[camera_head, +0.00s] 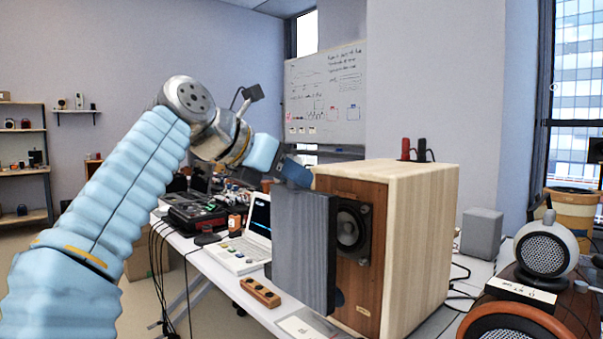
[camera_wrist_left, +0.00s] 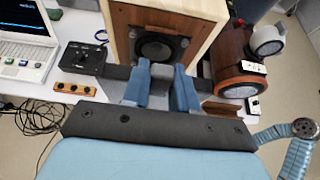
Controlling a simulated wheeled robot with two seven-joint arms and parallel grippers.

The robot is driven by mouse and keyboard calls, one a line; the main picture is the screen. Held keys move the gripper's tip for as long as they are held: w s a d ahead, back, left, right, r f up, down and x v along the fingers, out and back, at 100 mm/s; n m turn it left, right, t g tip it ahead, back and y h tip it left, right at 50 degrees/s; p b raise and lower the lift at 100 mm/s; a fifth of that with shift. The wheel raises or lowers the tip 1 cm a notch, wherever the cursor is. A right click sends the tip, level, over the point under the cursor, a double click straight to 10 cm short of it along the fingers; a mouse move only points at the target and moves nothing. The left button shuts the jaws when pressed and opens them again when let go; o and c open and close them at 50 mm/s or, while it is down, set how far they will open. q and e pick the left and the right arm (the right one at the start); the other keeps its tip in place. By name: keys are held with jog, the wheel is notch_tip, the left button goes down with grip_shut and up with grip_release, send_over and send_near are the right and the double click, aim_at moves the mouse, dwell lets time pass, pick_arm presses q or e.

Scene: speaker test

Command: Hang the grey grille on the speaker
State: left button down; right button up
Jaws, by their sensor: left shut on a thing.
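The grey grille (camera_head: 302,245) is a flat ribbed panel, held upright by its top edge. It hangs in front of the speaker (camera_head: 418,235), a light wood cabinet with a brown front, and covers the left part of that front in the head view. A round driver (camera_head: 350,230) shows to the right of the grille. I cannot tell if the panel touches the cabinet. My left gripper (camera_head: 296,172) is shut on the grille's top. In the left wrist view its blue fingers (camera_wrist_left: 160,88) are in front of the speaker (camera_wrist_left: 185,25). My right gripper is not in view.
A laptop (camera_head: 245,252), a wooden block with sockets (camera_head: 260,292) and a black case (camera_head: 195,215) are on the white table left of the speaker. Round white-and-wood speakers (camera_head: 545,252) stand at the right. Two plugs (camera_head: 413,150) stand on the cabinet top. Cables hang at the table's left edge.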

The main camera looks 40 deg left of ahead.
pick_arm(q)
send_near(348, 182)
jog(key=shift+r+p+x, duration=0.2)
jog(key=shift+p+x, duration=0.35)
jog(key=shift+x, duration=0.6)
jog(key=shift+r+p+x, duration=0.2)
jog(key=shift+p+x, duration=0.35)
jog(key=shift+x, duration=0.6)
jog(key=shift+w, duration=0.65)
jog(key=shift+s, duration=0.5)
jog(key=shift+w, duration=0.6)
dwell(0.7)
jog(key=shift+f+b, duration=0.5)
jog(key=shift+f, duration=0.15)
dwell(1.5)
jog(key=c, duration=0.8)
grip_release()
jog(key=shift+s, duration=0.15)
